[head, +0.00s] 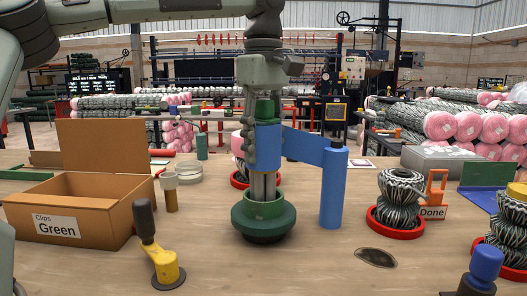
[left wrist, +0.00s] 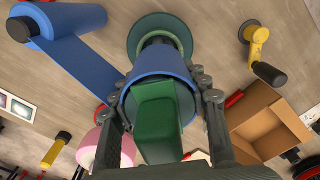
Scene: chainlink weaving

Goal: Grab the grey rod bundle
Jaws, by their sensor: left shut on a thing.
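The grey rod bundle (head: 263,186) stands upright in a round green holder (head: 263,222) in the middle of the table. Its upper part is wrapped in blue sheet (head: 268,147), so only the lower rods show. A green block (left wrist: 157,125) sits at its top in the left wrist view. My left gripper (head: 252,135) points down from above. It is shut on the wrapped upper part of the bundle, with one finger on each side of the blue sheet in the left wrist view (left wrist: 165,95). My right gripper is not in view.
The blue sheet runs to an upright blue roll (head: 334,188) close on the right. An open cardboard box (head: 62,228) labelled "Clips Green" and a yellow crank tool (head: 166,268) stand at left. A wire coil sits on a red ring (head: 394,229) at right. The front middle table is clear.

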